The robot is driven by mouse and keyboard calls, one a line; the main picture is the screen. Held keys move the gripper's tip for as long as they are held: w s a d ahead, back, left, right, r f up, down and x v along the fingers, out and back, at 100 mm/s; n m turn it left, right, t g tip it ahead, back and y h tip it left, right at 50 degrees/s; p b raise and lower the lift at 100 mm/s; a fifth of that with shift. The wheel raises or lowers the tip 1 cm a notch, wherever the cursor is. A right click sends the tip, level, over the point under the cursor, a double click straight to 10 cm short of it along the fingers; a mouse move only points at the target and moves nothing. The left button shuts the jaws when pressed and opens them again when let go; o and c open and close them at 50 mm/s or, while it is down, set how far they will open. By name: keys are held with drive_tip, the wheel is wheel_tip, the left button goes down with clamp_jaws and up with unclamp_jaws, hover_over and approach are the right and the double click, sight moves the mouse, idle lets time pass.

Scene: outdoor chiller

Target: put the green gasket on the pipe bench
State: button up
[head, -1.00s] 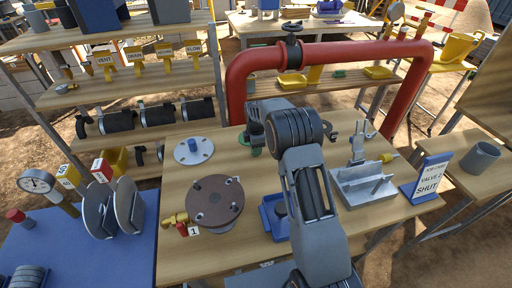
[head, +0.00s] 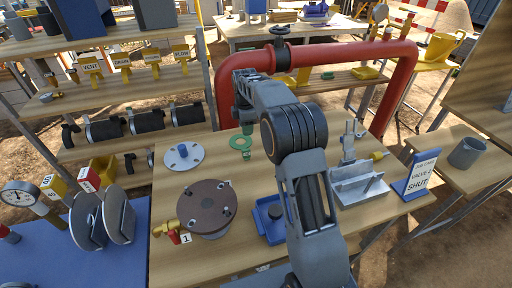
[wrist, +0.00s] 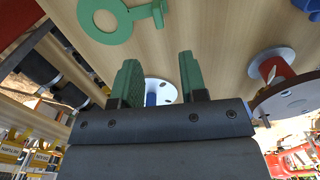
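A flat green ring with a tab, the green gasket (head: 240,143), lies on the near wooden bench (head: 268,172), right of a grey flange with a blue stud. In the wrist view the gasket (wrist: 106,37) is at the top, beyond my fingers and apart from them. I cannot tell for sure which bench is the pipe bench; a wooden bench (head: 305,89) stands under the red pipe.
The red pipe (head: 340,53) arches behind the near bench. That bench also holds the grey flange (head: 170,158), a brown flange (head: 206,200), a blue tray (head: 264,228), a metal fixture (head: 357,187) and a blue sign (head: 417,178). A small green item (head: 327,75) lies under the pipe.

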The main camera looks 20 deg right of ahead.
drive_tip(key=s+r+m+t, duration=0.1)
drive_tip(key=s+r+m, duration=0.35)
drive_tip(key=s, duration=0.35)
drive_tip(key=s+r+m+t, duration=0.1)
drive_tip(key=s+r+m, duration=0.35)
drive_tip(key=s, duration=0.35)
drive_tip(key=s+f+m+t, duration=0.1)
drive_tip(key=s+f+m, duration=0.1)
drive_tip(key=s+m, duration=0.2)
drive_tip(key=s+f+m+t, duration=0.1)
drive_tip(key=s+m, duration=0.3)
drive_tip(key=s, duration=0.6)
drive_tip(key=shift+s+f+m, duration=0.15)
drive_tip(key=shift+f+m, duration=0.15)
drive_tip(key=shift+f, duration=0.55)
